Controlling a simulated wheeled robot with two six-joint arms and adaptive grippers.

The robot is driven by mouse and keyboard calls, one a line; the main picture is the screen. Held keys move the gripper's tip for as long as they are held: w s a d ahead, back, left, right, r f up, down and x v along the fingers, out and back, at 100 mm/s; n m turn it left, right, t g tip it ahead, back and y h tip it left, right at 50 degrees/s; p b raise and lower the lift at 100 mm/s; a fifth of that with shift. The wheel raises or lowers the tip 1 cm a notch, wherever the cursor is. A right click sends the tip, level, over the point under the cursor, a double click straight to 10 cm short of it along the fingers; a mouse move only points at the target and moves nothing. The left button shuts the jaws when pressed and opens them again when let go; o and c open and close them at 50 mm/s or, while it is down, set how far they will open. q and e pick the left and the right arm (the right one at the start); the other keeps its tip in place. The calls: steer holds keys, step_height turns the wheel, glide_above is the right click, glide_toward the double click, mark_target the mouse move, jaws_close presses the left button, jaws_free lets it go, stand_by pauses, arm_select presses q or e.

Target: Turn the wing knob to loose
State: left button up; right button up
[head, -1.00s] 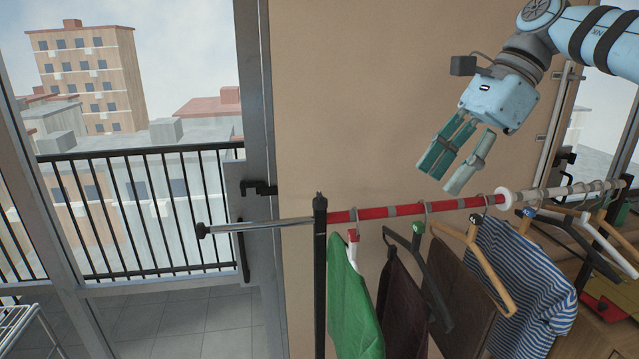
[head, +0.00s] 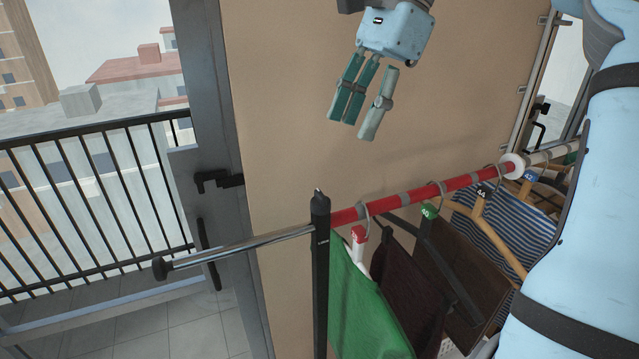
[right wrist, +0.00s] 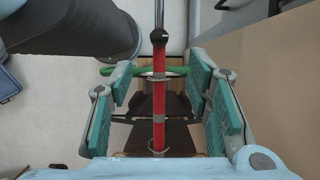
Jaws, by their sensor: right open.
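A black post (head: 320,265) holds up the clothes rail, with a small dark piece (head: 318,194) at its top; I cannot make out clearly whether this is the wing knob. In the right wrist view a black fitting (right wrist: 159,38) sits where the red rail (right wrist: 159,110) meets the thin metal rod. My right gripper (head: 355,129) is open and empty, above the rail and slightly right of the post top, apart from both. In the right wrist view its fingers (right wrist: 167,100) stand either side of the rail, with the fitting beyond their tips. My left gripper is not in view.
A green garment (head: 360,305), brown garments (head: 405,290) and a striped shirt (head: 500,232) hang from the rail. A chrome rod (head: 240,245) with a black end cap sticks out left. A tan wall (head: 285,90) stands behind. A door handle (head: 215,181) is to the left.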

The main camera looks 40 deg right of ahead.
mark_target(324, 196)
steer(key=x, duration=1.2)
steer(key=shift+w+f, duration=0.1)
steer(key=shift+w, duration=0.05)
steer(key=shift+s, duration=0.3)
steer(key=shift+w, duration=0.1)
jaws_close()
